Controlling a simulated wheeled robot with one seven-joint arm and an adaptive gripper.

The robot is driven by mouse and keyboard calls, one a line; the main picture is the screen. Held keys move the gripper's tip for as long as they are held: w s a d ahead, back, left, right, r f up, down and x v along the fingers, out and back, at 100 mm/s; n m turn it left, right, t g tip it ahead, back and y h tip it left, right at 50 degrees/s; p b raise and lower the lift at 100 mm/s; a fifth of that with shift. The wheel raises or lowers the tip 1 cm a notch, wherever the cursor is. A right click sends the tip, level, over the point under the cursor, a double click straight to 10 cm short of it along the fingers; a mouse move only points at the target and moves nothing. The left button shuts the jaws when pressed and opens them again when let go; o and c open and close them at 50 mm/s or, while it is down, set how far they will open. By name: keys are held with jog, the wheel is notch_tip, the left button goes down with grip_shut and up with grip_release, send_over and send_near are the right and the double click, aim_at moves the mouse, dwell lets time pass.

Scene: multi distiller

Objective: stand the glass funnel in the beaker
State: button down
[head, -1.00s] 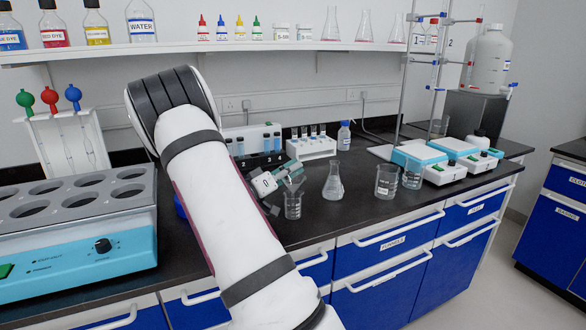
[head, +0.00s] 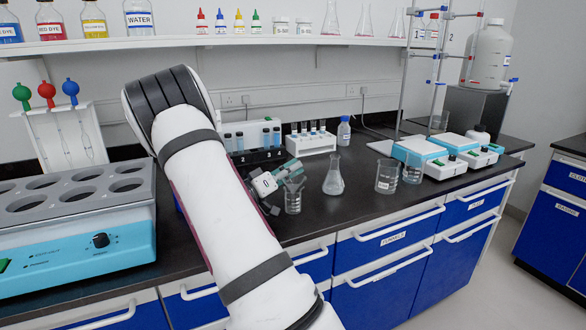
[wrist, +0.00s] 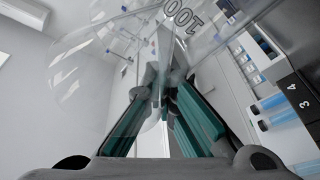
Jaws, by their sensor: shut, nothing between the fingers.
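My gripper (head: 295,184) is at the small glass beaker (head: 293,203), which stands upright on the black bench. The fingertips are at or just above its rim in the head view. In the wrist view my gripper (wrist: 165,88) has its teal-sided fingers converging, shut with nothing held. Clear curved glass with a printed "100" fills the upper part of the wrist view, close to the fingertips. I cannot tell whether all of it is the beaker or part is the funnel. I cannot make out the glass funnel clearly in either view.
A conical flask (head: 334,177) stands right of the beaker, with two more beakers (head: 387,177) (head: 413,170) further right. A test-tube rack (head: 311,143) and a dark vial rack (head: 257,156) stand behind. A blue water bath (head: 80,255) is at left.

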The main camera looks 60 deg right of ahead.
jog(key=shift+f, duration=0.5)
jog(key=c, duration=2.4)
grip_release()
jog(key=shift+b, duration=0.3)
jog(key=c, duration=1.7)
grip_release()
notch_tip(320, 180, up, 10)
